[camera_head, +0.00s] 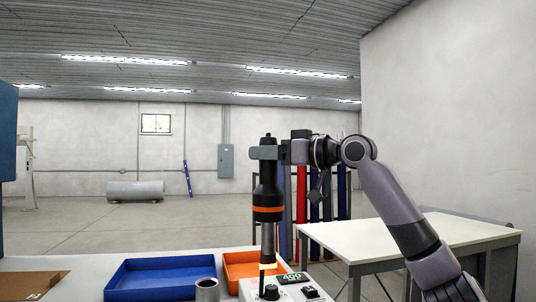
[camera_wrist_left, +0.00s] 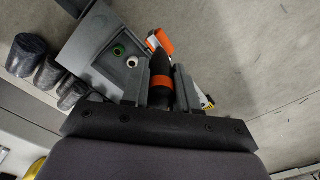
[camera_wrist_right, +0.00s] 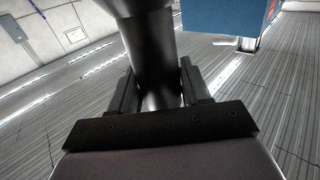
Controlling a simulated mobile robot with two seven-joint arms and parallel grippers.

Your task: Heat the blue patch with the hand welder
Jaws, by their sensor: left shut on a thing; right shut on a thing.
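The hand welder (camera_head: 268,185) stands upright in the head view, a black body with an orange ring and a grey nozzle pointing down. My right gripper (camera_head: 267,152) is shut around its upper body; the black body also fills the jaws in the right wrist view (camera_wrist_right: 155,55). The nozzle's lower end glows over or in front of a control box (camera_head: 285,288) with a green 400 display; I cannot tell if they touch. My left gripper (camera_wrist_left: 162,85) is shut on a black tool with an orange band (camera_wrist_left: 162,75). I cannot make out the blue patch.
A blue tray (camera_head: 120,290), an orange tray (camera_head: 232,258), a grey cup (camera_head: 207,289) and a brown cardboard piece (camera_head: 30,283) are on the near bench. A white table (camera_head: 410,238) stands right. Coloured rolls (camera_head: 328,200) stand behind the welder.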

